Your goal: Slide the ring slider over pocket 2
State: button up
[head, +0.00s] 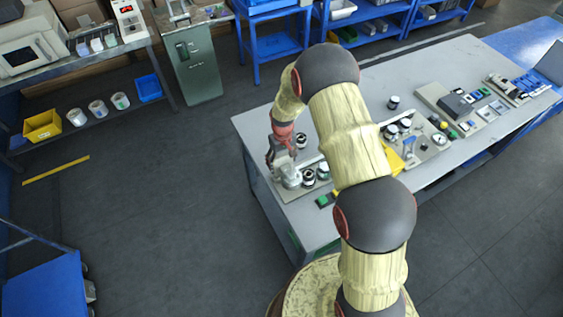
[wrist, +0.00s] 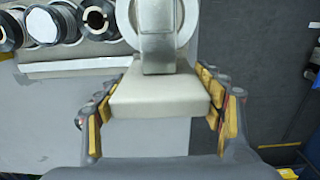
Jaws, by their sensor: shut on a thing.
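The ring slider is a pale grey block (wrist: 158,97) with an upright ring at its far end, in the middle of the wrist view. My gripper (wrist: 160,88) is shut on this block, with yellow pads against both sides. In the head view my gripper (head: 279,160) is at the near left end of the long table, partly hidden by my arm. A row of black-rimmed round rolls (wrist: 97,20) lies left of the ring, one with a white face (wrist: 42,25). The ring is beside this row, at its right end. No pocket numbers are readable.
A pale rail (wrist: 75,64) runs below the rolls. The long grey table (head: 262,124) carries several instruments to the right, including a yellow piece (head: 393,160) and a dark canister (head: 393,102). Dark floor (wrist: 260,80) lies beyond the table's edge, right of the ring.

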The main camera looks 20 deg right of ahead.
jog(key=w+d+b, duration=0.1)
jog(key=d, duration=0.4)
jog(key=w+d+b, duration=0.1)
jog(key=d, duration=0.4)
jog(key=w+d+b, duration=0.1)
jog(key=d, duration=0.5)
jog(key=o, duration=1.7)
jog(key=shift+w+r, duration=0.1)
notch_tip(320, 180, up, 12)
